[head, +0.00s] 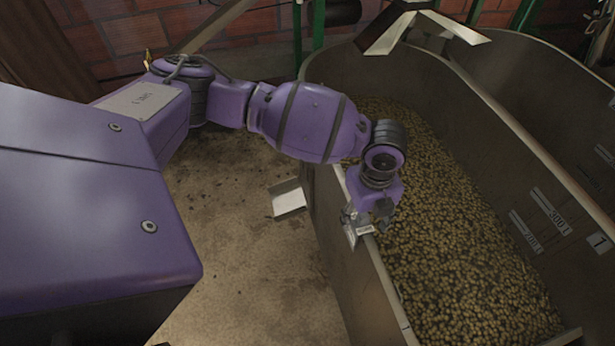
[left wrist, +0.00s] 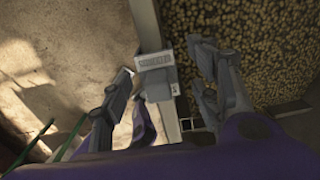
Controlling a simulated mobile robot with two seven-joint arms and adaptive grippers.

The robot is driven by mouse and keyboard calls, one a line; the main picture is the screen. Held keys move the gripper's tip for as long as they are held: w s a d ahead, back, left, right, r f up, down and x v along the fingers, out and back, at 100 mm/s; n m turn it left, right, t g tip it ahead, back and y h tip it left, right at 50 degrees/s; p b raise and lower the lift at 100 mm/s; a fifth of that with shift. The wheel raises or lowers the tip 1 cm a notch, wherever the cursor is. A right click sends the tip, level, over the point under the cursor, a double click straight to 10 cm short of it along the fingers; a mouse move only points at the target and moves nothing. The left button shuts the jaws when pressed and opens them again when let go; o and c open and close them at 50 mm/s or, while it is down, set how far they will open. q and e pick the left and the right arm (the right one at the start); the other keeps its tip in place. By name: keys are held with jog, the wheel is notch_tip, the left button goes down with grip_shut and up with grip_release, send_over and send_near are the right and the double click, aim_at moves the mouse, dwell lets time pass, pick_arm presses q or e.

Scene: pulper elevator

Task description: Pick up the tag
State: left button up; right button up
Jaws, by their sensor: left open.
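A small grey tag with a pale printed label (left wrist: 154,66) sits at the metal rim of the tank, in the middle of the left wrist view. In the head view, the pale label (head: 364,230) shows just under my left gripper (head: 366,219). My left gripper (left wrist: 164,72) is open, pointing down over the rim. In the left wrist view, one finger is left of the tag on the floor side and the other is right of it on the tank side. I cannot tell whether either finger touches the tag. My right gripper is not in view.
The metal tank (head: 345,265) holds many yellow-brown beans (head: 455,250). Its far wall carries volume labels (head: 550,212). A pale metal piece (head: 288,199) is by the tank's outer wall. Concrete floor (head: 250,260) lies left of the tank. Green posts (head: 318,30) stand behind.

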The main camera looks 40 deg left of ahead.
aim_at(361, 226)
pick_arm(q)
notch_tip(361, 226, down, 3)
jog(key=shift+s+f, duration=0.15)
jog(key=shift+f, duration=0.05)
jog(key=shift+r, duration=0.1)
jog(key=c, duration=1.2)
jog(key=shift+c, duration=0.2)
jog(key=shift+r, duration=0.1)
